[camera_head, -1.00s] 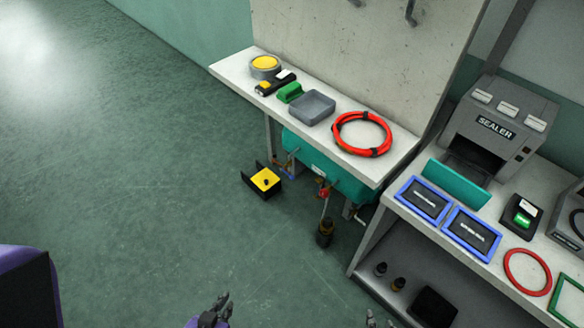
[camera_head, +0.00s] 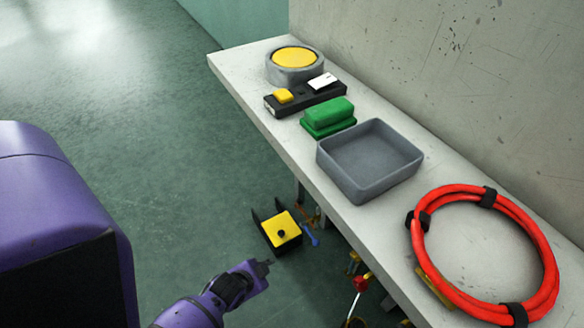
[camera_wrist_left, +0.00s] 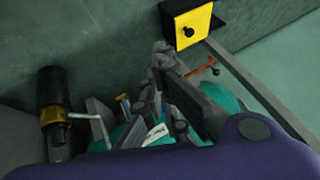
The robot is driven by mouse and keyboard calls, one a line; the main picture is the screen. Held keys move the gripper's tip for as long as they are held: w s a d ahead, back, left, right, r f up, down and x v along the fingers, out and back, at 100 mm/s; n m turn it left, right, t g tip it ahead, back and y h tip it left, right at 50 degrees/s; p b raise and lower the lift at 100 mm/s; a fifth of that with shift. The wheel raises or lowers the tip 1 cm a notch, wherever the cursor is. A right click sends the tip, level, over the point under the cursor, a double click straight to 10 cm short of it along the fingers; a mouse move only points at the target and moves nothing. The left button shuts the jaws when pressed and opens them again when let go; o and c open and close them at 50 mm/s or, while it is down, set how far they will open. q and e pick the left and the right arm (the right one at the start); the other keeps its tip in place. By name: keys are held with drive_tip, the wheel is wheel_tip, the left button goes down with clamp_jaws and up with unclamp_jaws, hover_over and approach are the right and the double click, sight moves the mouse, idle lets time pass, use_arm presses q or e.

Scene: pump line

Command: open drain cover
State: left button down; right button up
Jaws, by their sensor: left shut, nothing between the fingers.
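A yellow square cover with a black knob (camera_head: 282,230) sits on a low black box by the floor, left of the bench; it looks closed. It also shows at the top of the left wrist view (camera_wrist_left: 192,27). I cannot tell for certain that it is the drain cover. My left gripper (camera_head: 260,270) is shut and empty, nearer to me than the cover and apart from it in the head view. In the left wrist view its fingers (camera_wrist_left: 170,72) point up toward the cover. My right gripper is out of view.
The bench (camera_head: 245,75) carries a grey round tub with a yellow top (camera_head: 294,62), a black device (camera_head: 305,96), a green block (camera_head: 328,116), a grey tray (camera_head: 370,160) and a red hose coil (camera_head: 540,255). A red-handled valve (camera_head: 360,283) shows below. Floor left is clear.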

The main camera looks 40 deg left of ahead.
use_arm(q)
drive_tip(key=w+a+f+b, duration=0.3)
drive_tip(key=w+f+b, duration=0.4)
drive_tip(key=w+f, duration=0.2)
drive_tip(key=w+a+f+m+b, duration=0.1)
drive_tip(key=w+a+f+b, duration=0.2)
drive_tip(key=w+f+b, duration=0.5)
drive_tip(key=w+f, duration=0.1)
drive_tip(key=w, duration=0.2)
drive_tip(key=shift+w, duration=0.15)
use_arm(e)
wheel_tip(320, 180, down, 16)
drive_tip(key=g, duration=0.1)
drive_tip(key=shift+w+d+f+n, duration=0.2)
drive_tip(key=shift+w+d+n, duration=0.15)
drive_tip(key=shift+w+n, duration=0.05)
use_arm(q)
drive_tip(key=shift+a, duration=0.1)
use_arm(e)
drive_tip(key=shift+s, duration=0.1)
